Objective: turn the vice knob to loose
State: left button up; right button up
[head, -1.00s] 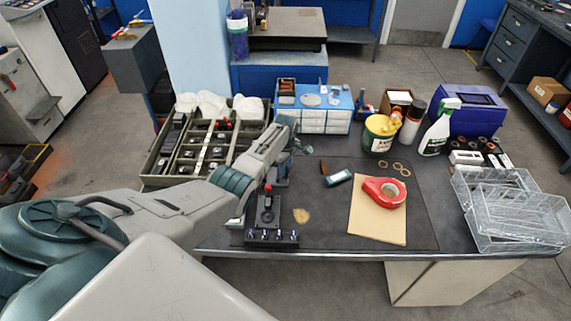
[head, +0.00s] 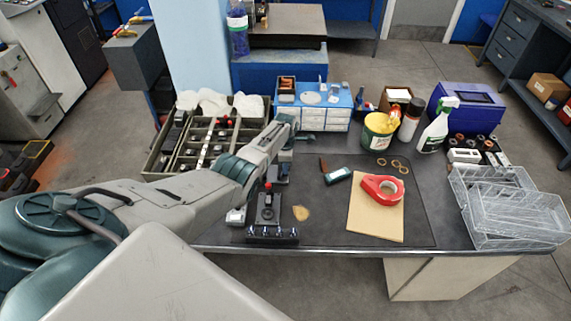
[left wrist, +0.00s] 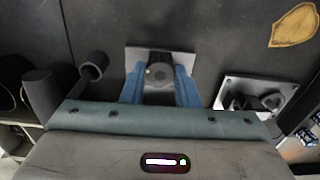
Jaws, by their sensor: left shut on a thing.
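The vice knob (left wrist: 160,72) is a dark round piece on a light metal plate (left wrist: 132,57) in the left wrist view. My left gripper (left wrist: 158,88) has its two blue fingers on either side of the knob and is shut on it. In the head view my left gripper (head: 280,172) points down at the bench behind a black fixture with a red top (head: 268,205). My forearm hides part of the vice there, and the knob's turn angle cannot be read. My right gripper is not in view.
A second plate with a dark knob (left wrist: 262,99) lies close to the right of my fingers. Dark cylinders (left wrist: 92,66) stand to their left.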

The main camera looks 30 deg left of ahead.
pick_arm(q)
jog(key=shift+w+a+r, duration=0.1)
jog(key=shift+r, duration=0.05)
jog(key=o, duration=1)
jog(key=shift+c, duration=0.2)
jog(key=shift+r, duration=0.4)
notch_tip(320, 180, up, 10)
jog(key=shift+f, duration=0.1)
